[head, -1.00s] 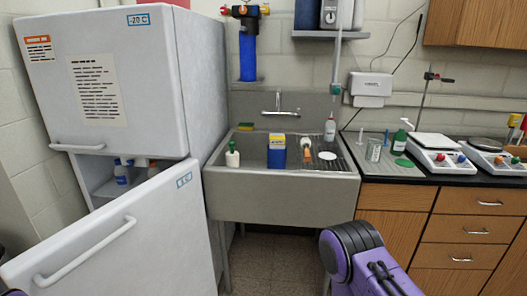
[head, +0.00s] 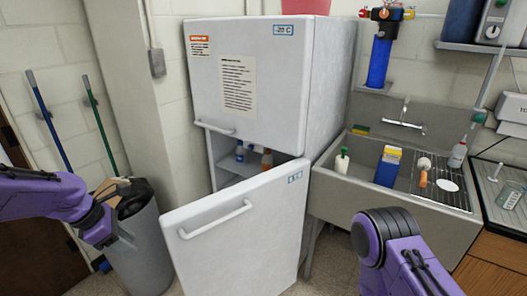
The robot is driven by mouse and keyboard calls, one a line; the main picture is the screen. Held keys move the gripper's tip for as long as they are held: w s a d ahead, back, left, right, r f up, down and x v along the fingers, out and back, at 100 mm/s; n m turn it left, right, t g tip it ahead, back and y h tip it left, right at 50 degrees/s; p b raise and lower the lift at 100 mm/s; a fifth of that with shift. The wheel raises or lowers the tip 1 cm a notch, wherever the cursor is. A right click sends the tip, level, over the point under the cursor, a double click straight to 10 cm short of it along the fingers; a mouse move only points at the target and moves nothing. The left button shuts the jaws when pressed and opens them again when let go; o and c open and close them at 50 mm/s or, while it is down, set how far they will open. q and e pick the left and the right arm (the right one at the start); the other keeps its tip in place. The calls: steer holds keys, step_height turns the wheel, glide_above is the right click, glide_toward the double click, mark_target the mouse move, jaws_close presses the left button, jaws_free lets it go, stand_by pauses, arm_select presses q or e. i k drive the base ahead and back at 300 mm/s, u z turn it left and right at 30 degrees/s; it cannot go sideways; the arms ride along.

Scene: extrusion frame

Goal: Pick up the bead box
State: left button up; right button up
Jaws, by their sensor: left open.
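A blue box with a yellow and white top (head: 388,166) stands in the sink (head: 440,232) at the right; no label on it can be read, so I cannot tell if it is the bead box. My left gripper (head: 126,241) is at the left, open and empty, in front of the grey bin and far from the blue box. My right arm shows at the lower right, but its gripper is out of view.
The lower door (head: 240,235) of the white freezer (head: 255,85) stands open, between my left gripper and the sink. Bottles (head: 240,154) stand inside. A grey bin (head: 142,262) holds a black bag and cardboard. A green-capped bottle (head: 342,161) is at the sink's left.

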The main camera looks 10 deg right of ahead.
mark_target(393, 155)
steer(key=u, duration=0.8)
steer(key=i, duration=1)
steer(key=z, duration=2.75)
steer(key=i, duration=2.15)
